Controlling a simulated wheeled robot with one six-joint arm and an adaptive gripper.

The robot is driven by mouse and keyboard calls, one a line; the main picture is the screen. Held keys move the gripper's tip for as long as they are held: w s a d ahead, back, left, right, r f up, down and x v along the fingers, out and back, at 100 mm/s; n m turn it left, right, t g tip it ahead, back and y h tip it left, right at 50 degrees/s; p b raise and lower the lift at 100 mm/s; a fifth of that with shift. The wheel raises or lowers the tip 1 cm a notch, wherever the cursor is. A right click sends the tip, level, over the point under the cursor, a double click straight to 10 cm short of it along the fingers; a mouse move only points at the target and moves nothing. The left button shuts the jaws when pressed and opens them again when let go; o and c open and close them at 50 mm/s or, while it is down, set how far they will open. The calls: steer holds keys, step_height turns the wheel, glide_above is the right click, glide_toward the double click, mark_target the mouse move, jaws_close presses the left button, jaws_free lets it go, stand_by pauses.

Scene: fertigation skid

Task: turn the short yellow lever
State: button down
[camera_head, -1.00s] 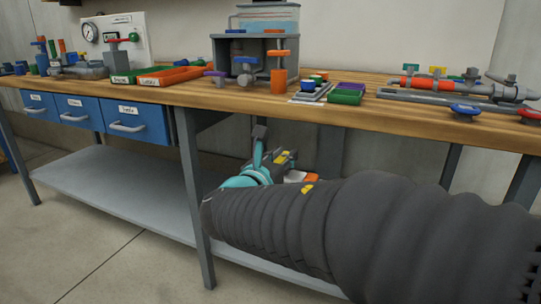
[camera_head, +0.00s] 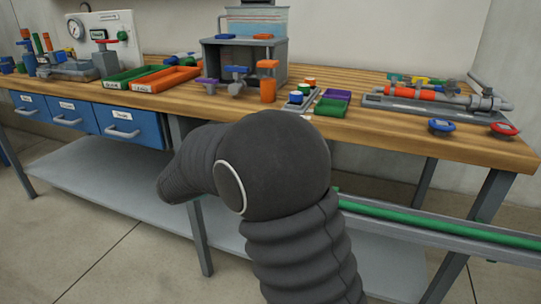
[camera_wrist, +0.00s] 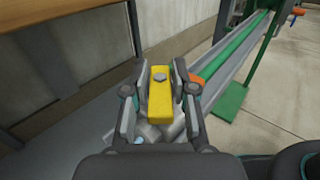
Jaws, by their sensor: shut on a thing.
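The short yellow lever (camera_wrist: 160,97) shows in the middle of the wrist view, with a grey bolt head on its far end. My gripper (camera_wrist: 160,72) has one finger on each side of the lever and is shut on it. Below the lever is a grey metal body (camera_wrist: 158,132), partly hidden by my gripper. An orange part (camera_wrist: 197,78) shows just right of the right finger. In the head view my dark arm hides both gripper and lever.
A grey channel with a green pipe (camera_head: 440,225) runs to the right in front of the bench; its green pipe also shows in the wrist view (camera_wrist: 240,45). The wooden bench top (camera_head: 400,135) carries trays, valves and a tank (camera_head: 257,20). A grey shelf (camera_head: 110,185) lies below.

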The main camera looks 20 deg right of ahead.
steer(key=shift+m+g+p, duration=0.45)
steer(key=shift+m+g, duration=0.65)
steer(key=shift+g, duration=0.6)
steer(key=c, duration=1)
jaws_free()
steer(key=shift+c, duration=0.2)
steer(key=shift+t, duration=0.3)
